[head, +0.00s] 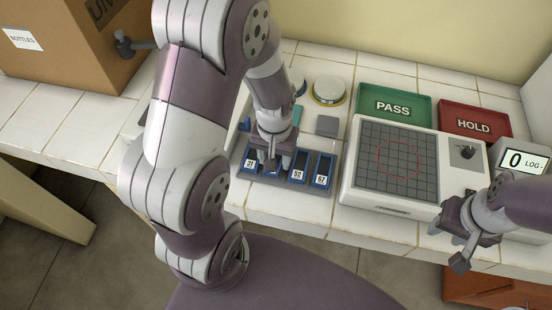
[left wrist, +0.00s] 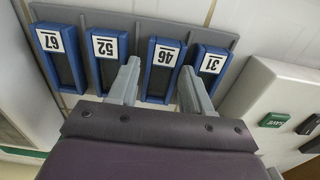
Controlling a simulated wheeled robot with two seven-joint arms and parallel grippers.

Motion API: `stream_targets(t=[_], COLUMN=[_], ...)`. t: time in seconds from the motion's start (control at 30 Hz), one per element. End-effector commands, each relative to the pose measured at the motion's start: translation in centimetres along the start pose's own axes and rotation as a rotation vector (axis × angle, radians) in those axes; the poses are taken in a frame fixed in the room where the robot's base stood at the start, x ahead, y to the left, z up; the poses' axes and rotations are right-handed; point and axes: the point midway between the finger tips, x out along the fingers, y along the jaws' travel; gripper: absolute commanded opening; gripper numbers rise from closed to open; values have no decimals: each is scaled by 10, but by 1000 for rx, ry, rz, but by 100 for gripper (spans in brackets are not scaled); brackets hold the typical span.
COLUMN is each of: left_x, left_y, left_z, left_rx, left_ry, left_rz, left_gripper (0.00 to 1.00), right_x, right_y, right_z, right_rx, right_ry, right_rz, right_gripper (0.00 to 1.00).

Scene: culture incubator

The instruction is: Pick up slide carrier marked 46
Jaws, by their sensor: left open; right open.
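The slide carrier marked 46 (left wrist: 163,72) is blue with a dark window and a white label. It sits in a grey rack (left wrist: 120,18) between the carriers marked 52 (left wrist: 107,62) and 31 (left wrist: 208,66). My left gripper (left wrist: 160,70) is open, with one finger on each side of carrier 46 in the left wrist view. I cannot tell whether the fingers touch it. In the head view my left gripper (head: 272,163) is over the rack and hides most of carrier 46. My right gripper (head: 462,245) is open and empty at the right, by the counter's front edge.
The carrier marked 67 (head: 321,172) stands at the rack's end. A white device with a gridded top (head: 398,160) is right of the rack. Behind are a green PASS tray (head: 393,104) and a red HOLD tray (head: 475,122). A cardboard box (head: 75,45) is far left.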

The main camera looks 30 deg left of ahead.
Motion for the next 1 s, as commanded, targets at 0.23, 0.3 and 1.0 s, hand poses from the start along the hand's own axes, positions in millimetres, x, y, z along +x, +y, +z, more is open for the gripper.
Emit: stream_targets(t=[0.23,0.3,1.0], left_x=[10,10,-32], left_y=[0,0,0], left_z=[0,0,-2], left_rx=[0,0,0], left_ry=[1,1,7], left_rz=[0,0,1], left_gripper=[49,42,12], right_x=[1,1,-4], right_y=[0,0,0], right_z=[0,0,0], right_rx=[0,0,0], right_ry=[0,0,0], right_rz=[0,0,0], right_gripper=[43,43,43])
